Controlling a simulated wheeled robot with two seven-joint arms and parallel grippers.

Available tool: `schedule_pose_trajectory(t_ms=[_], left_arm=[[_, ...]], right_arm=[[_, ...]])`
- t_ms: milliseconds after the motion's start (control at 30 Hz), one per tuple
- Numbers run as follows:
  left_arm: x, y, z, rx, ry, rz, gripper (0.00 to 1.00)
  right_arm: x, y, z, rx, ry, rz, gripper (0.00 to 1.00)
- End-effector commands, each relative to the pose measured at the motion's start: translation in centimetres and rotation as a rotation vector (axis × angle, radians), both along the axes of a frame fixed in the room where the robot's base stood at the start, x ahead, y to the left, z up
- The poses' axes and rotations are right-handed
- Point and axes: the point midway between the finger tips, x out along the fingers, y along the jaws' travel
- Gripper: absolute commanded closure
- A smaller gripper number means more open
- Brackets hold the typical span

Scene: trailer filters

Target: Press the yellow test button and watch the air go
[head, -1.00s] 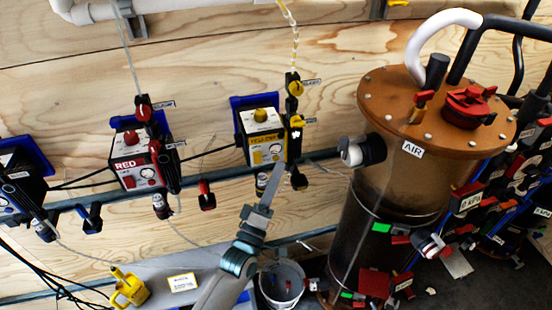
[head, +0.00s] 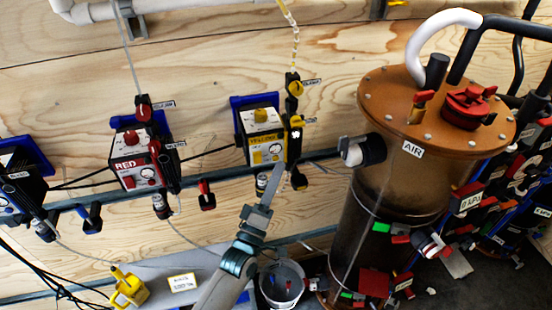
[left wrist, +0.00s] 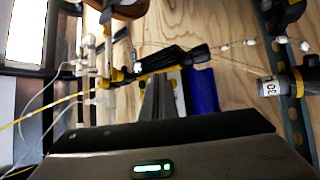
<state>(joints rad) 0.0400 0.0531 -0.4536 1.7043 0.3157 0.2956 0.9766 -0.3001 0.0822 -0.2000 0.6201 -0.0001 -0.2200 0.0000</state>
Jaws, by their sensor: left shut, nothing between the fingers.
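The yellow-labelled unit (head: 264,147) is a white and yellow box on a blue bracket on the plywood wall. A round yellow button (head: 261,115) sits on its top. My left gripper (head: 276,172) is shut and empty, with its tips by the lower right front of this box, below the button. Whether they touch the box I cannot tell. In the left wrist view the closed fingers (left wrist: 158,97) point at a yellow edge beside the blue bracket (left wrist: 203,90). The button cannot be made out there. My right gripper is not in view.
A red unit (head: 133,170) hangs to the left. A brown tank marked AIR (head: 398,165) stands close on the right. Black valves (head: 298,178) and thin hoses crowd the yellow unit. A white bucket (head: 281,285) and a yellow object (head: 128,289) are below.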

Motion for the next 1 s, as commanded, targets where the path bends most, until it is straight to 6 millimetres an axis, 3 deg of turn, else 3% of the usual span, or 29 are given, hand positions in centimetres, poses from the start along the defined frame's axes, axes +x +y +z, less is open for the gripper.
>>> schedule_pose_trajectory(t_ms=[1000], left_arm=[[0.86, 0.30, 0.01, 0.000, 0.000, 0.000, 1.00]], right_arm=[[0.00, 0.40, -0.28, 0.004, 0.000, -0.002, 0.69]])
